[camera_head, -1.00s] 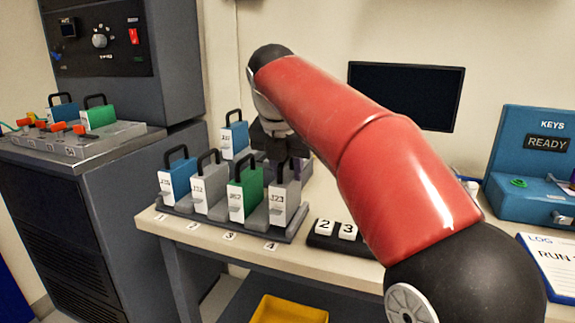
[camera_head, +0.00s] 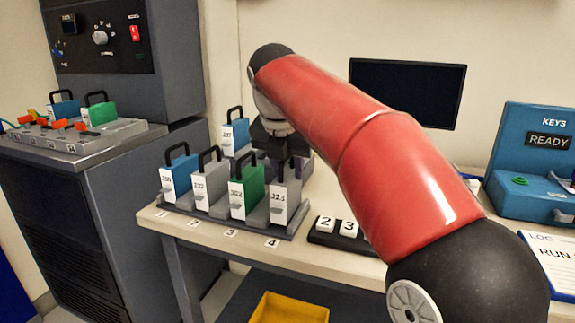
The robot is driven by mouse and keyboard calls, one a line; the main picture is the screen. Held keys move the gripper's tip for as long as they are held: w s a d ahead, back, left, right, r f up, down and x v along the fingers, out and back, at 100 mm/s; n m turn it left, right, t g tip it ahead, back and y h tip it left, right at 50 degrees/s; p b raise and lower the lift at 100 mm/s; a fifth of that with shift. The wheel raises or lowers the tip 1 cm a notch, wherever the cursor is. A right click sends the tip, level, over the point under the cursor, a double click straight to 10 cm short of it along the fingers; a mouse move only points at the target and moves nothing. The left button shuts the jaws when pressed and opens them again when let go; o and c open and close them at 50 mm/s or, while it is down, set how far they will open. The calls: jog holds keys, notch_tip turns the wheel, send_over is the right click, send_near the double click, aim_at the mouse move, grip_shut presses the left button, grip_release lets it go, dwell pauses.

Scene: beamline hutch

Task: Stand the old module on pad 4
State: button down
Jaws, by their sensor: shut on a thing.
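A grey module (camera_head: 285,195) with a white label, seemingly 323, stands upright in the rack slot at pad 4 (camera_head: 272,243). My gripper (camera_head: 284,160) is at the top of this module, shut on its black handle. The fingertips are small and dark against the handle, so the exact grip is hard to see. The rack (camera_head: 240,222) also holds a blue module (camera_head: 178,176) at 1, a grey module (camera_head: 211,187) at 2 and a green module (camera_head: 247,190) at 3, all upright.
Another blue module (camera_head: 237,136) stands behind the rack, with a purplish item partly hidden by my gripper. A blue KEYS box (camera_head: 535,160) stands at the right. A yellow bin (camera_head: 288,308) is below the bench.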

jog(key=shift+f, duration=0.25)
dwell(0.3)
jog(key=c, duration=0.9)
grip_release()
jog(key=shift+c, duration=0.2)
jog(key=v, duration=0.7)
jog(key=shift+s+r+p, duration=0.2)
jog(key=shift+r+p, duration=0.1)
jog(key=shift+p, duration=0.05)
